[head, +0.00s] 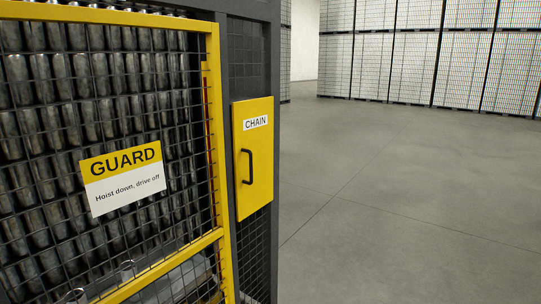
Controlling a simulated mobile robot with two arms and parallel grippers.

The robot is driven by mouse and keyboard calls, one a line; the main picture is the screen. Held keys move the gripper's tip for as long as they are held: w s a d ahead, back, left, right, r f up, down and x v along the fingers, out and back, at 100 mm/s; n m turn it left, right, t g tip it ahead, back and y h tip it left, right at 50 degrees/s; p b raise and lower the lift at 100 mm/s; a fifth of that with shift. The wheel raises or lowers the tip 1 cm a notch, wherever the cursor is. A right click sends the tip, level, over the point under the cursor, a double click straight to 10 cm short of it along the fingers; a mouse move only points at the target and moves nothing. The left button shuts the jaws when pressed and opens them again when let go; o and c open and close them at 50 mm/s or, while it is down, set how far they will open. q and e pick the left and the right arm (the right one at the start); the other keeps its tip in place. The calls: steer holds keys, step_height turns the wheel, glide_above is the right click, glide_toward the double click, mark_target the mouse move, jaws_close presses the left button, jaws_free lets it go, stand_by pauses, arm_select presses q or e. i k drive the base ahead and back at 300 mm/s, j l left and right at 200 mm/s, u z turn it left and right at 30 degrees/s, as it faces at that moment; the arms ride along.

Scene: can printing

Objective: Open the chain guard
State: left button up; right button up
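The chain guard (254,171) is a yellow flat panel labelled CHAIN, with a black bar handle (246,167) on its left part. Neither of my grippers shows in the head view, and nothing touches the handle.
Left of it stands a yellow-framed mesh gate (220,150) with a sign (123,179) reading GUARD, "Hoist down, drive off". Rows of metal cans (60,75) show behind the mesh. Grey floor (400,190) is clear to the right. Tall stacked pallets (430,60) stand at the back.

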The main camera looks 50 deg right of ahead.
mark_target(252, 120)
steer(key=z, duration=1.55)
